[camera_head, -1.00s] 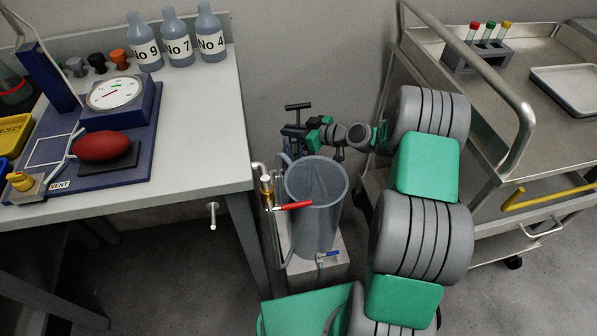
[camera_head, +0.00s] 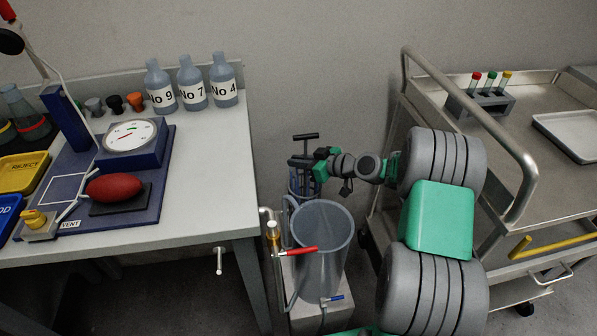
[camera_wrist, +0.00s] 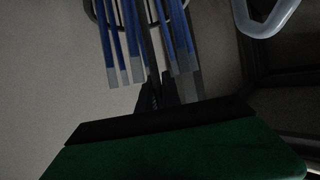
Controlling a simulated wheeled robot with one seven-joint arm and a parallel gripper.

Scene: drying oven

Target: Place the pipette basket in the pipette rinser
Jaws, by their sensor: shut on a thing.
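The pipette rinser (camera_head: 321,262) is a tall, translucent grey, open-topped cylinder on a pale stand between the table and the cart. My gripper (camera_head: 308,162) is shut on the pipette basket just behind the rinser in the picture. The basket's dark T-shaped handle (camera_head: 305,137) rises above the gripper. Its body (camera_head: 303,184) hangs below, partly hidden by the rinser's rim. In the wrist view, the blue pipettes with pale ends (camera_wrist: 122,45) show on both sides of the dark gripper fingers (camera_wrist: 155,92). A curved pale rim, probably the rinser's (camera_wrist: 268,20), is at upper right.
A red-handled valve (camera_head: 294,251) and a blue-handled tap (camera_head: 332,299) are on the rinser. The table (camera_head: 205,150) with bottles (camera_head: 192,90) is close at left. The steel cart (camera_head: 510,200) with a tube rack (camera_head: 483,103) stands right, close to my arm.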

